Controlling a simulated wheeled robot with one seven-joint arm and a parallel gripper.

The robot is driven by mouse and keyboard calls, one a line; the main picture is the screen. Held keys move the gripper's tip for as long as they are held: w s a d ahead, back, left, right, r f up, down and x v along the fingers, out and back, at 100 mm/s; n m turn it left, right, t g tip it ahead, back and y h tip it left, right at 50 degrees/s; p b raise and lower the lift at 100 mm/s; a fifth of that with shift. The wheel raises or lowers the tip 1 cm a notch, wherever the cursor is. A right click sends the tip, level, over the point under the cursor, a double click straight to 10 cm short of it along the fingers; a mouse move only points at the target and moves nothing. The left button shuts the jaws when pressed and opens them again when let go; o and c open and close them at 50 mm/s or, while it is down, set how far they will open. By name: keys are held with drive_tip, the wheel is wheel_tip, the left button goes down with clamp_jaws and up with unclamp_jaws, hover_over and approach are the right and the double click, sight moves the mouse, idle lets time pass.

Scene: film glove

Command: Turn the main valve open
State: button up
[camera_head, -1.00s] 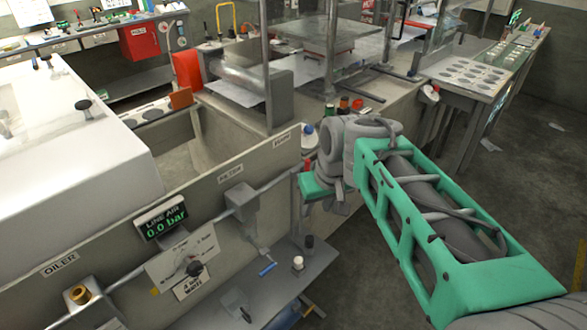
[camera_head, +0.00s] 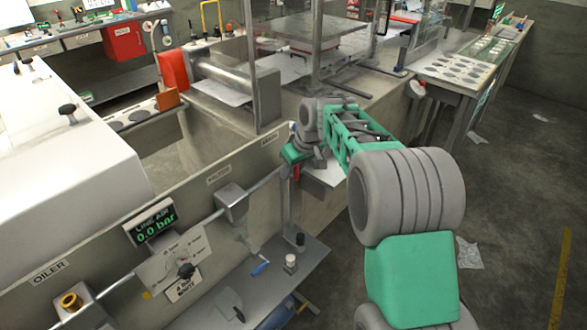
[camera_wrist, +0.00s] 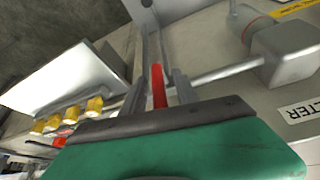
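The main valve's red handle (camera_wrist: 157,84) stands upright in the wrist view, between my gripper's two grey fingers (camera_wrist: 158,90). A small gap seems to show on each side, so the gripper looks open around the handle. In the head view, a bit of red handle (camera_head: 296,172) shows just below my green gripper (camera_head: 293,160), at the right end of the pipe along the panel. The fingertips are too small to make out there. The line air display (camera_head: 150,220) on the panel reads 0.0 bar.
The grey filter block (camera_head: 232,203) sits on the pipe left of my gripper; it also shows in the wrist view (camera_wrist: 284,52). A dial plate (camera_head: 173,258) and brass oiler fitting (camera_head: 70,301) are further left. Several brass fittings (camera_wrist: 95,104) show in the wrist view.

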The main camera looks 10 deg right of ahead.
clamp_jaws()
idle(0.3)
idle(1.1)
